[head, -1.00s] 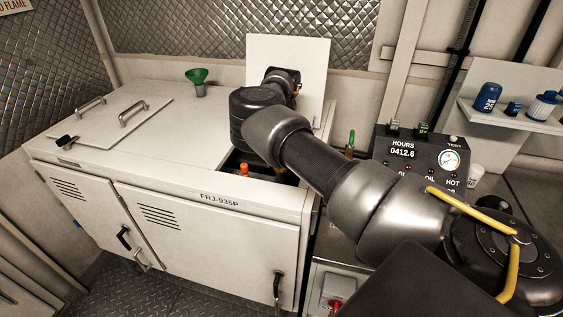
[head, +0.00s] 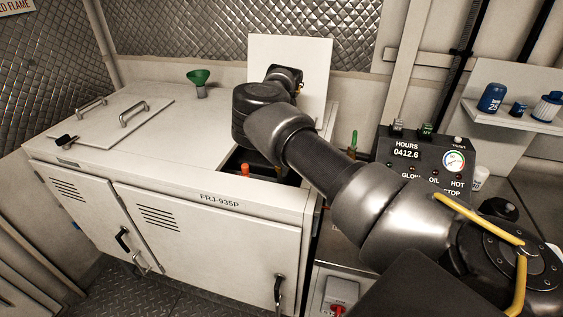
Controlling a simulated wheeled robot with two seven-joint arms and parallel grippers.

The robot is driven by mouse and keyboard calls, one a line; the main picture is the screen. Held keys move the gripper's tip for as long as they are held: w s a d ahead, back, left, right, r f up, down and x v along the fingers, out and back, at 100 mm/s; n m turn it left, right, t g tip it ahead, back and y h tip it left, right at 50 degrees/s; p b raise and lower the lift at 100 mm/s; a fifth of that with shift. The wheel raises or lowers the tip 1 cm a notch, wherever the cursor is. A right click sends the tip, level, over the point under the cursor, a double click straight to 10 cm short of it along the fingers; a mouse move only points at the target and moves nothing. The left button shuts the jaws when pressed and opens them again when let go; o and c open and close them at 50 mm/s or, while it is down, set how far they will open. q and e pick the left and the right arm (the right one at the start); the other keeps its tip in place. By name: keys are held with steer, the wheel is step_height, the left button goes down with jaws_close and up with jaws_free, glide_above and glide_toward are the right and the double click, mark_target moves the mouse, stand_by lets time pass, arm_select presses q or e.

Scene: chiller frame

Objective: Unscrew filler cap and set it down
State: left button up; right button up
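The white cabinet marked FRJ-935P (head: 225,240) has an opening (head: 236,165) in its top at the right, with a white lid (head: 315,75) standing raised behind it. My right arm reaches from the lower right across this opening, and its far end bends over the hatch. The arm hides most of the opening, and its gripper is not visible. I cannot pick out the filler cap. A small orange-red part (head: 245,169) shows inside the opening, left of the arm. My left gripper is not in view.
A green funnel (head: 199,80) stands on the cabinet top. A closed panel with two handles (head: 110,120) lies to the left. A control box reading HOURS 0412.6 (head: 407,150) stands at the right, below a shelf (head: 515,118) with blue-marked containers. A green-handled tool (head: 353,141) stands near the box.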

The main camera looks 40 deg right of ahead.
steer(key=c, duration=1)
steer(key=shift+o, duration=0.2)
steer(key=shift+r+n+p, duration=0.15)
steer(key=shift+n+p, duration=0.35)
steer(key=shift+p, duration=0.1)
steer(key=n+p, duration=0.4)
steer(key=n, duration=0.1)
steer(key=shift+s, duration=0.15)
steer(key=n+p, duration=0.3)
steer(key=shift+s+n, duration=0.1)
steer(key=shift+n, duration=0.2)
steer(key=n+p, duration=0.3)
steer(key=p, duration=0.1)
steer(key=shift+d, duration=0.1)
steer(key=shift+n, duration=0.6)
steer(key=shift+s+n, duration=0.1)
steer(key=shift+n, duration=0.5)
